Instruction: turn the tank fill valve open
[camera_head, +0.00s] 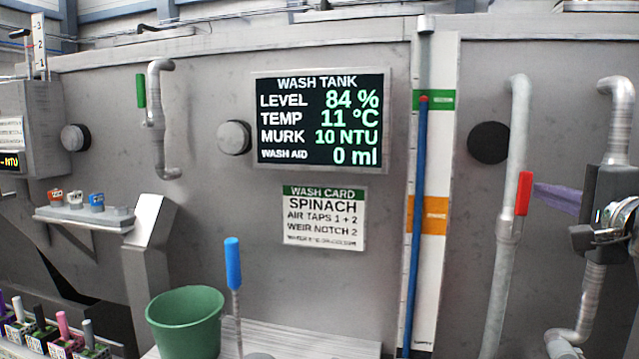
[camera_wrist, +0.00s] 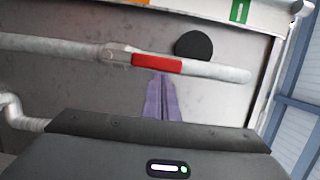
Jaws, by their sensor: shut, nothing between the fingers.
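A red lever (camera_head: 523,193) sits on the upright grey pipe (camera_head: 517,130) right of the gauge board, lying along the pipe. It also shows in the wrist view (camera_wrist: 156,62), where the pipe runs across the picture. My gripper (camera_head: 537,191) comes in from the right with its purple fingers shut and empty. Their tips (camera_wrist: 160,76) are right beside the lever; I cannot tell whether they touch it. A green lever (camera_head: 141,91) lies along a shorter pipe (camera_head: 157,120) at the left. I see no label naming either valve.
Another bent pipe (camera_head: 618,110) stands close to my wrist at the right. The gauge board (camera_head: 445,200) has a blue rod (camera_head: 418,230) in front. A green bucket (camera_head: 187,318) and a blue-handled tool (camera_head: 233,264) stand low. The wash tank screen (camera_head: 320,119) reads level 84 %.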

